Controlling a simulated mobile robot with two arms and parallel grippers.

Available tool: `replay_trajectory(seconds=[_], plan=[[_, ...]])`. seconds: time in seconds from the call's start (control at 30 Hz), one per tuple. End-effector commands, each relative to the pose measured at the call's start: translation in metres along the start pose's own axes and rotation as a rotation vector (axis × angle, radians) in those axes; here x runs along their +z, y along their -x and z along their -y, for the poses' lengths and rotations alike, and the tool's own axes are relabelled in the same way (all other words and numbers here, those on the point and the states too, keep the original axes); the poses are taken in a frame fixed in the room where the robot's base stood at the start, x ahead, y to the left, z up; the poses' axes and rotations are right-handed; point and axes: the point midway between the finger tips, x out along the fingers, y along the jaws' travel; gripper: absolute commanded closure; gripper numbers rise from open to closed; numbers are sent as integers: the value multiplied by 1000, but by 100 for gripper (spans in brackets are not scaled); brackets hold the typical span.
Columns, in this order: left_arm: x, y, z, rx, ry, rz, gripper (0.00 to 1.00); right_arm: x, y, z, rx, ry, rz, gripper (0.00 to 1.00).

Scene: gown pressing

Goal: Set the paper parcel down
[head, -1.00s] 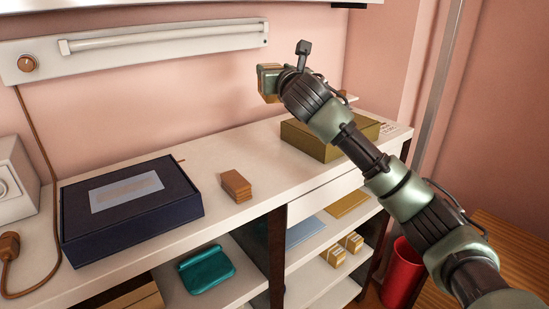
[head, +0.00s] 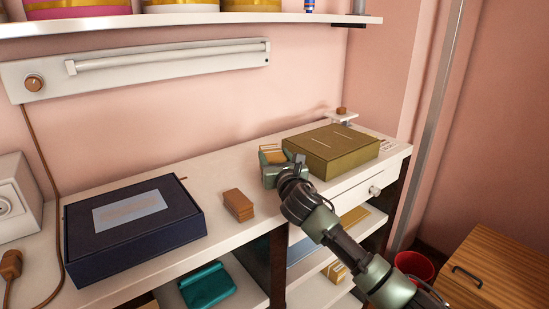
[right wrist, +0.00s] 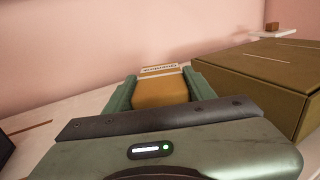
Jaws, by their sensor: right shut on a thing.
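The paper parcel (right wrist: 160,92), tan with a pale printed label at its far end, is between the two green fingers of my right gripper (right wrist: 159,78) in the right wrist view. The gripper is shut on it. In the head view the right gripper (head: 276,157) is low at the white counter (head: 240,162), just left of the olive box, with a small part of the parcel (head: 271,155) showing. The gripper hides the parcel's underside, so I cannot tell whether it touches the counter. My left gripper is not in view.
The olive box (head: 335,150) stands close on the right. A small brown stack (head: 238,205) and a dark blue box (head: 130,228) are to the left, with bare counter between. A teal item (head: 207,287) and a tan labelled packet (head: 335,271) lie on shelves below.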

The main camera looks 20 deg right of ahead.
Motion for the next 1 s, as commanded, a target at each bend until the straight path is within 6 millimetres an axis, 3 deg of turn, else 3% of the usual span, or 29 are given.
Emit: replay_trajectory(seconds=[0.43, 0.47, 0.5, 0.9, 1.0], plan=[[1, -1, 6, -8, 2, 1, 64, -7, 0, 0, 0, 0, 3, 99], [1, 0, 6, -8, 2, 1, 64, -7, 0, 0, 0, 0, 1, 37], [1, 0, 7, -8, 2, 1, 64, -7, 0, 0, 0, 0, 1, 26], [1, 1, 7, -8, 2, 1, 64, -2, 0, 0, 0, -1, 2, 24], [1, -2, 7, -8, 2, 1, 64, -5, 8, 0, 1, 1, 2, 24]])
